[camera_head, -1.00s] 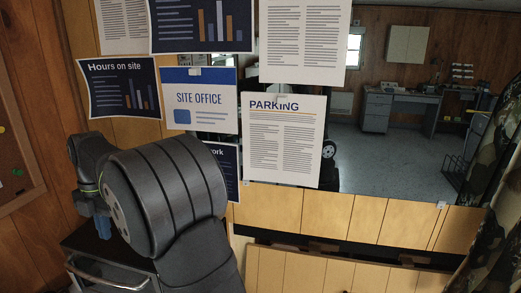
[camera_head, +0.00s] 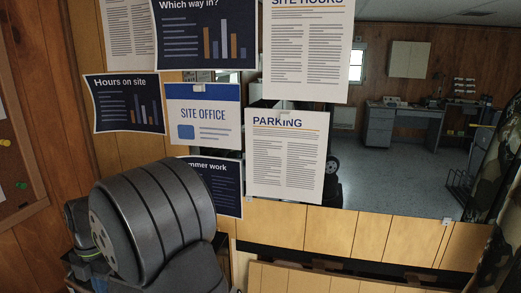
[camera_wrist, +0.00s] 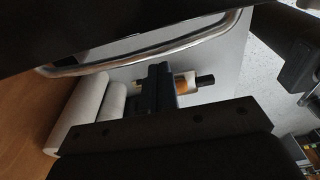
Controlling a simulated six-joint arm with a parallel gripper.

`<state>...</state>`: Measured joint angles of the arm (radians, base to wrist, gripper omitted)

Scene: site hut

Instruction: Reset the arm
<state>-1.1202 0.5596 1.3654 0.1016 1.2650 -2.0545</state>
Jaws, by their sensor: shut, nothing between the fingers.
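My arm stands at the lower left in the head view, in front of the posted sheets. My gripper shows in the wrist view (camera_wrist: 160,86), with its dark fingers together and nothing seen between them. In the head view the gripper's end is low at the left, mostly hidden behind my arm and cut by the frame. Beyond the fingers in the wrist view are white rolls (camera_wrist: 82,108) and a small orange-banded cylinder with a dark end (camera_wrist: 186,83). I cannot tell whether the fingers touch the cylinder.
A curved metal handle (camera_wrist: 150,54) crosses the wrist view close by. In the head view, sheets such as the SITE OFFICE notice (camera_head: 204,115) and PARKING notice (camera_head: 287,155) hang ahead. A corkboard (camera_head: 20,150) is at left, camouflage cloth (camera_head: 500,240) at right. A desk (camera_head: 405,124) stands farther back.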

